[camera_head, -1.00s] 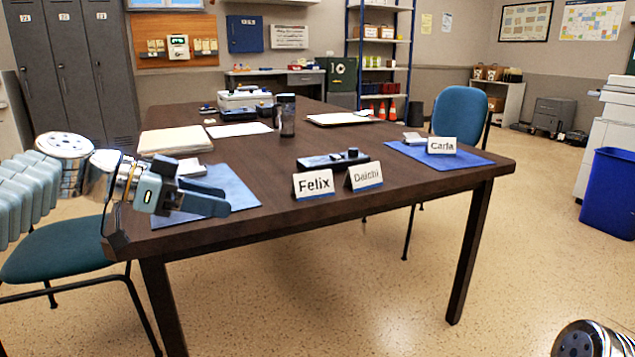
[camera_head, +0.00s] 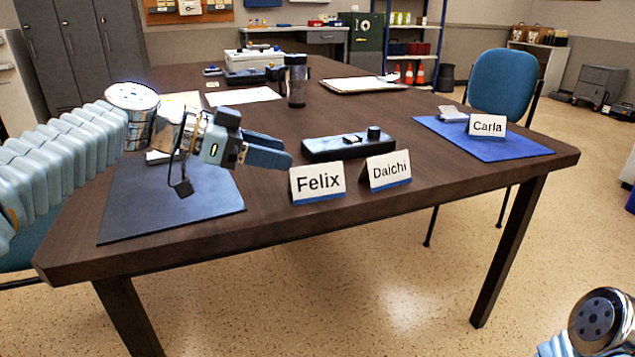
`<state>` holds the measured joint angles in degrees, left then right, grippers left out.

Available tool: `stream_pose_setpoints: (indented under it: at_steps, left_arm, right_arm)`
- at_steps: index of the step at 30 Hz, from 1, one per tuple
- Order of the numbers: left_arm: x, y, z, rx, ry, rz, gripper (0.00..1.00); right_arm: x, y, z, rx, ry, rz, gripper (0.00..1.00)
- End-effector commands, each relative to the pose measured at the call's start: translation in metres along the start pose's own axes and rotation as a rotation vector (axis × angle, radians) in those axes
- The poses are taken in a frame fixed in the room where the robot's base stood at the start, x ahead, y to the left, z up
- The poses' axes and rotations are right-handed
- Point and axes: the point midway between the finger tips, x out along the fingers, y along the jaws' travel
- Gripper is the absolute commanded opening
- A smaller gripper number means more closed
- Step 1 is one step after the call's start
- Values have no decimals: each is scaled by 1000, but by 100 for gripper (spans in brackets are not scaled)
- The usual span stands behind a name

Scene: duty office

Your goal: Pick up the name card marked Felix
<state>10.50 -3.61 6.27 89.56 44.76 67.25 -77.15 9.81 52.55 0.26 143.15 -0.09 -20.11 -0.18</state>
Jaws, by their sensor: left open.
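The name card marked Felix (camera_head: 317,182) stands as a small white tent card near the front edge of the dark table (camera_head: 250,228). The card marked Daichi (camera_head: 388,171) stands just right of it, and the card marked Carla (camera_head: 487,126) stands on the right blue mat. My left gripper (camera_head: 288,151) reaches in from the left above the table, just left of and above the Felix card. It is open and empty, apart from the card. My right arm (camera_head: 590,325) shows only in part at the lower right; its gripper is not in view.
A black device (camera_head: 335,148) lies right behind the Felix and Daichi cards. A dark tumbler (camera_head: 296,80) and a clipboard (camera_head: 362,84) are farther back. A dark blue mat (camera_head: 170,215) lies under my left arm. The table's front edge is close to the Felix card.

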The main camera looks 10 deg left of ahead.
Motion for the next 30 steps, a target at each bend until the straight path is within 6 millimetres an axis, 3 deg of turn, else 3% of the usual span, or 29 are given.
stream_pose_setpoints:
  at_steps: [8,15,24,30]
  left_arm:
    - [29,0,2,-1,-1,1,50]
    - [65,-1,6,0,-1,2,50]
    - [72,-1,6,1,0,-1,50]
    - [71,-1,6,1,0,-1,20]
  right_arm:
    - [0,0,0,0,0,0,43]
    - [0,0,0,0,1,0,43]
    - [0,0,0,0,1,0,43]
    - [0,0,0,0,1,0,43]
